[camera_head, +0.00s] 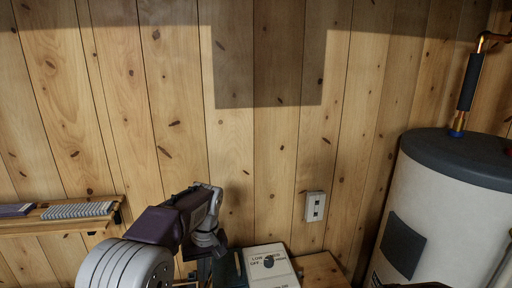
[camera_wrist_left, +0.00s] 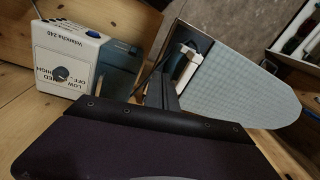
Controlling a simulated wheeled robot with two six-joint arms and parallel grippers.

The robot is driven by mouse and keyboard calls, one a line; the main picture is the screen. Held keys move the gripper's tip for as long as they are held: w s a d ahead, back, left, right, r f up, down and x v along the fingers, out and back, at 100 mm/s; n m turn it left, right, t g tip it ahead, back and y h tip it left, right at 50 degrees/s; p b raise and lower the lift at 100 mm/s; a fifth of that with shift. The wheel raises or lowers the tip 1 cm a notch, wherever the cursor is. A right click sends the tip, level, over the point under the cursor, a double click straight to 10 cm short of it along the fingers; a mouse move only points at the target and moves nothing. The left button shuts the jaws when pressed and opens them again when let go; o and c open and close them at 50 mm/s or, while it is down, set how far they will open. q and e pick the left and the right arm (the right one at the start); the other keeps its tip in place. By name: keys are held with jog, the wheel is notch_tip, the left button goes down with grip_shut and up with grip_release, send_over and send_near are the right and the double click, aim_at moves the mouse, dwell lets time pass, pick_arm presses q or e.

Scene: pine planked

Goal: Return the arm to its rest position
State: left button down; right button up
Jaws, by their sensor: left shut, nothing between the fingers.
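My left arm (camera_head: 172,222) comes in from the lower left of the head view, bent, with a dark purple link and grey joints. Its gripper (camera_head: 205,272) points down at the bottom edge, partly cut off by the frame. In the left wrist view the narrow dark fingers of the gripper (camera_wrist_left: 160,92) are shut, with nothing held between them. My right gripper does not show.
A white appliance with a dial (camera_head: 270,262) stands right of the left gripper. The wrist view shows an ironing board (camera_wrist_left: 245,88) with an iron (camera_wrist_left: 190,58). A wall shelf (camera_head: 60,226) is at left, a water tank (camera_head: 440,200) at right.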

pick_arm(q)
jog(key=s+a+f+m+b, duration=0.1)
jog(key=s+f+m, duration=0.1)
jog(key=s+f, duration=0.4)
jog(key=s+a+f+m+t+h, duration=0.1)
jog(key=s+f, duration=0.5)
jog(key=s, duration=0.6)
jog(key=shift+a+f+m+h+b, duration=0.3)
jog(key=shift+a+f+m+b, duration=0.1)
jog(key=shift+a+m, duration=0.35)
